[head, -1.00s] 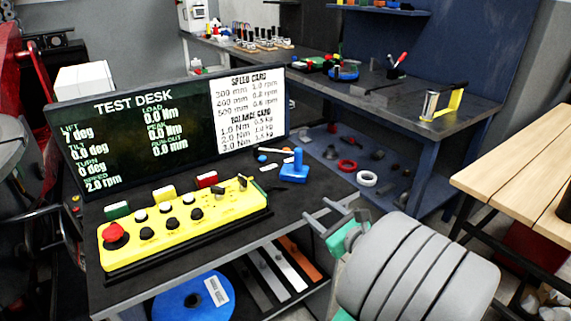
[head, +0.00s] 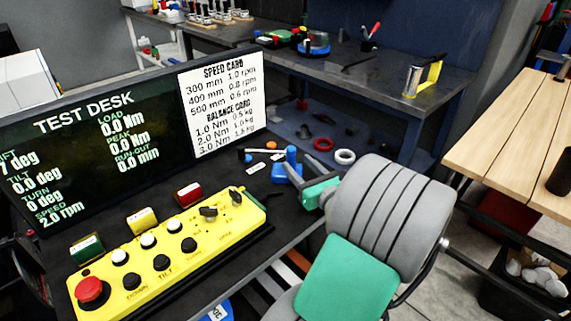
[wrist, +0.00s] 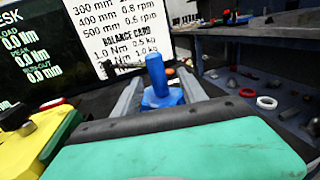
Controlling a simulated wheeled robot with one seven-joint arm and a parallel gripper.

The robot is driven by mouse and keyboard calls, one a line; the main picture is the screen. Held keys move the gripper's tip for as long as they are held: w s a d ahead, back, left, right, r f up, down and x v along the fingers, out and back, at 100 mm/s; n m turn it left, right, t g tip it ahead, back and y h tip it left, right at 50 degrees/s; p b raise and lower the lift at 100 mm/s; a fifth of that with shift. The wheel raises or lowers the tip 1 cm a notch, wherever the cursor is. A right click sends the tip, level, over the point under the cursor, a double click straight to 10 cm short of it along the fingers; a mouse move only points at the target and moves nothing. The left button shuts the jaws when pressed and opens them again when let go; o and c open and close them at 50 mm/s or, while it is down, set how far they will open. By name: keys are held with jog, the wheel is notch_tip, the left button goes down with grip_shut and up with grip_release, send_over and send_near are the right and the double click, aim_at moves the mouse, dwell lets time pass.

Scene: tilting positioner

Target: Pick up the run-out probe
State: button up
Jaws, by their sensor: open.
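A blue piece with an upright round post on a wider blue base, which looks like the run-out probe (head: 291,156), stands on the dark desk top right of the yellow control box. In the wrist view the blue probe (wrist: 156,76) shows straight ahead, framed between my two grey fingers. My gripper (head: 291,178) is open, at the right end of the desk, with its fingers pointing at the probe. In the head view the fingers partly overlap the probe's base. I cannot tell whether they touch it.
The yellow control box (head: 165,250) with knobs and a red button lies left of my gripper. The test desk screen (head: 95,140) stands behind it. Small tools and white cards (head: 257,168) lie near the probe. A blue-grey workbench (head: 400,85) stands beyond, a wooden table (head: 510,140) at right.

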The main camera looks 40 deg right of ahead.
aim_at(294, 161)
jog(key=x, duration=0.4)
jog(key=shift+w+a+f, duration=0.1)
jog(key=shift+w+a, duration=0.05)
jog(key=shift+w, duration=0.2)
jog(key=shift+s, duration=0.1)
grip_shut()
dwell(0.9)
